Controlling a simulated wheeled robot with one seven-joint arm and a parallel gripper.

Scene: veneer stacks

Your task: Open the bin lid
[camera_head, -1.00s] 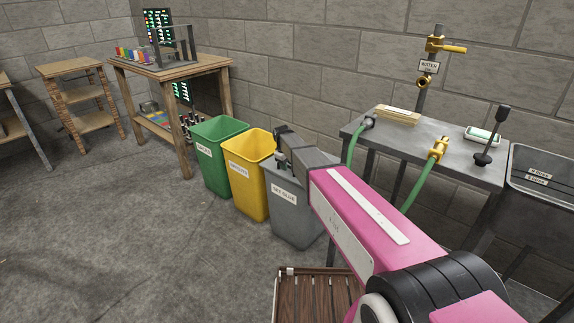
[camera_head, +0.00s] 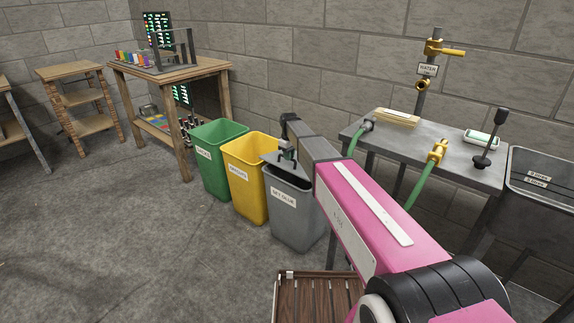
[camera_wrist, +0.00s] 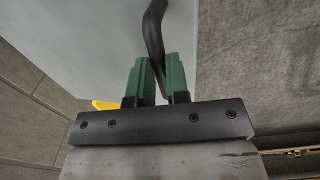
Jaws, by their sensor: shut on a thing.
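The grey bin (camera_head: 297,218) with a white label stands at the right end of a row of bins. Its grey lid (camera_head: 270,157) is tilted, partly raised from the rim, and a dark gap shows under it. My gripper (camera_head: 288,155) is above the lid and partly hidden by my arm. In the wrist view my gripper's green fingers (camera_wrist: 158,70) are shut on the black curved handle (camera_wrist: 154,28). The lid's pale grey surface (camera_wrist: 85,35) fills the upper left behind the handle.
A yellow bin (camera_head: 246,190) and a green bin (camera_head: 214,172) stand open to the left. A metal table (camera_head: 420,145) with green hoses is at the right. A slatted wooden thing (camera_head: 312,300) is low in front. The floor at left is clear.

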